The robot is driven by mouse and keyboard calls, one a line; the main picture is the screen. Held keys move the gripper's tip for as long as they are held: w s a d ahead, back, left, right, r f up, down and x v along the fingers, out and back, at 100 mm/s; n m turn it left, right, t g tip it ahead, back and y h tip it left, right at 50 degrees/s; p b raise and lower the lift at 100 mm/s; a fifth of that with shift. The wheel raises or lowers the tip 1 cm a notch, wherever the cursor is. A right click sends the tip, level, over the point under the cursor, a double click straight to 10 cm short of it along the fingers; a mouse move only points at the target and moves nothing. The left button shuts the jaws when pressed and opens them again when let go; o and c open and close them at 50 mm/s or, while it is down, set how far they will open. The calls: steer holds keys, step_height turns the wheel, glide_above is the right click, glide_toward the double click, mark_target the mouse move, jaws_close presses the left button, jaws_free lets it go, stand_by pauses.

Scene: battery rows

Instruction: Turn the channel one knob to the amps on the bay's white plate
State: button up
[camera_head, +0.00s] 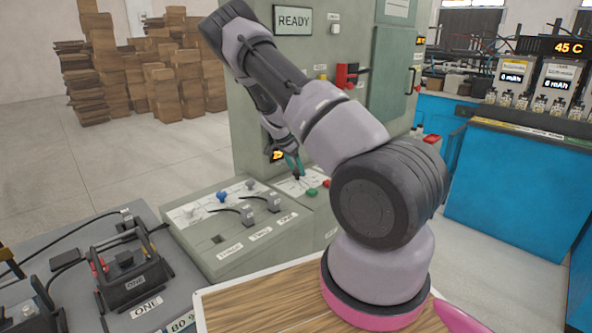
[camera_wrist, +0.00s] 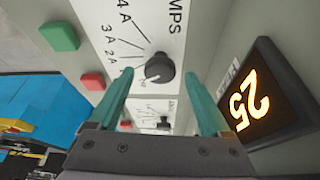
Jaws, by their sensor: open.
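A round black knob (camera_wrist: 158,68) sits on a white dial marked AMPS in the wrist view. Scale marks 2A, 3A and 4A fan out at its left; a small white mark shows at the knob's lower left. My gripper (camera_wrist: 159,76) is open, with one teal finger on each side of the knob in the picture. I cannot tell whether the fingers touch it. In the head view my gripper (camera_head: 292,164) hangs over the grey console. A white plate (camera_head: 182,322) reading "80" is partly hidden by the table; other white plates (camera_head: 146,307) read ONE.
A green button (camera_wrist: 59,36) and red button (camera_wrist: 93,82) are left of the dial. A lit display (camera_wrist: 249,104) reading 25 stands close to the right finger. A second dial (camera_wrist: 163,125) shows between the fingers. A battery (camera_head: 130,275) sits at lower left.

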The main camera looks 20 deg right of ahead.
steer(key=v, duration=0.9)
steer(key=shift+a+r, duration=0.15)
steer(key=shift+r, duration=0.2)
